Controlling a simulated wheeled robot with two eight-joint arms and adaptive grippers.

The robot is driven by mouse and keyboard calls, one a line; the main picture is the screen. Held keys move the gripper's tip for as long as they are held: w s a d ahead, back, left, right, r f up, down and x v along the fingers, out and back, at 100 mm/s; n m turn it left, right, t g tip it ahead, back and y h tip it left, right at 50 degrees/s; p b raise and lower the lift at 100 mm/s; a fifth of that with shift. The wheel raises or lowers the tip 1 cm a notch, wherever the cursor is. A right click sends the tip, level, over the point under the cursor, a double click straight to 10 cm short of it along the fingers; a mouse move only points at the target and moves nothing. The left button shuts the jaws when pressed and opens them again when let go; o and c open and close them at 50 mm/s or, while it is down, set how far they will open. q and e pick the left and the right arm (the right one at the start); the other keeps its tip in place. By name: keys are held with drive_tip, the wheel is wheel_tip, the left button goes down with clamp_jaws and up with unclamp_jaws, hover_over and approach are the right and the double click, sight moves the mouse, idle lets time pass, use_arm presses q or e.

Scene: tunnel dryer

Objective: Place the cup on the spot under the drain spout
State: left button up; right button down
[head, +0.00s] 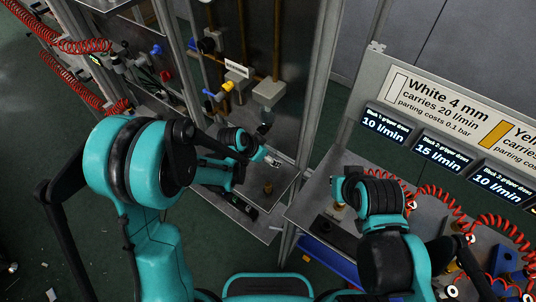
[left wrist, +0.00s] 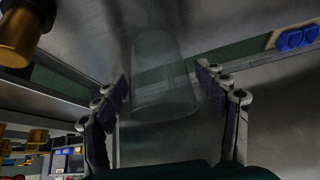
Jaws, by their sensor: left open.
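A clear, see-through cup (left wrist: 165,85) appears between the two fingers of my left gripper (left wrist: 168,98) in the left wrist view. The fingers are spread, with a gap showing on each side of the cup. In the head view my left gripper (head: 272,161) is over the metal shelf (head: 254,205) inside the frame; I cannot make out the cup there. A dark fitting below the grey box (head: 269,93) may be the drain spout, but I cannot be sure. The marked spot cannot be made out.
Metal posts (head: 313,90) frame the shelf. At right, a bench holds red coiled hoses (head: 438,200) below lit displays (head: 445,153). A blue bin (head: 330,262) sits lower down.

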use_arm(q)
drive_tip(key=p+v, duration=0.2)
drive_tip(key=v, duration=1)
drive_tip(key=shift+a+p, duration=0.15)
drive_tip(key=shift+p, duration=0.2)
drive_tip(key=s+a+r+n+t+y, duration=0.1)
drive_tip(key=s+a+r+n+y, duration=0.1)
drive_tip(key=s+a+r+n, duration=0.2)
drive_tip(key=s+a+r+n+t+y, duration=0.1)
drive_tip(key=s+a+r+n+y, duration=0.1)
drive_tip(key=s+a+r+n, duration=0.3)
drive_tip(key=s+a, duration=0.4)
drive_tip(key=s, duration=0.1)
drive_tip(key=shift+s+t+y, duration=0.25)
drive_tip(key=shift+t+y, duration=0.05)
